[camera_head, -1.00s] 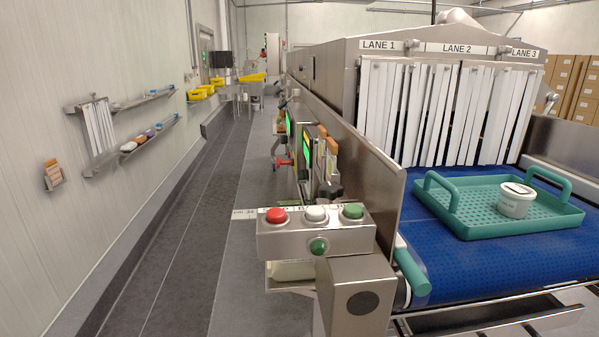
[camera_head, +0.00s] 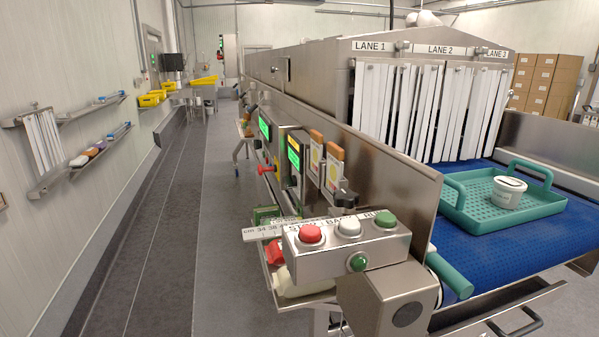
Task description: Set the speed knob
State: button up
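A black star-shaped knob (camera_head: 345,198) sticks out from the machine's steel side, just behind the button box. No speed marking is readable on it, so I cannot tell whether it is the speed knob. The steel button box (camera_head: 330,262) carries a red button (camera_head: 310,234), a white button (camera_head: 348,228) and a green button (camera_head: 385,219) on top. A round green part (camera_head: 357,262) is on its front face. Two green-lit displays (camera_head: 265,127) and (camera_head: 294,158) are on the machine's side farther back. My gripper is not in view.
A teal tray (camera_head: 468,222) with a white tub (camera_head: 508,193) is on the blue belt (camera_head: 545,245) before the strip curtain. The grey aisle floor (camera_head: 190,230) left of the machine is clear. Wall shelves (camera_head: 90,160) line the left side.

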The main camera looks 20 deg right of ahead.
aim_at(290, 182)
jog(key=i+j+u, duration=0.15)
jog(key=i+j, duration=0.25)
jog(key=i+j+u, duration=0.15)
jog(key=i+j, duration=0.15)
jog(key=i, duration=0.2)
jog(key=i+j+u, duration=0.15)
jog(key=i, duration=0.35)
jog(key=i+j+u, duration=0.15)
jog(key=i+j, duration=0.2)
jog(key=i, duration=0.15)
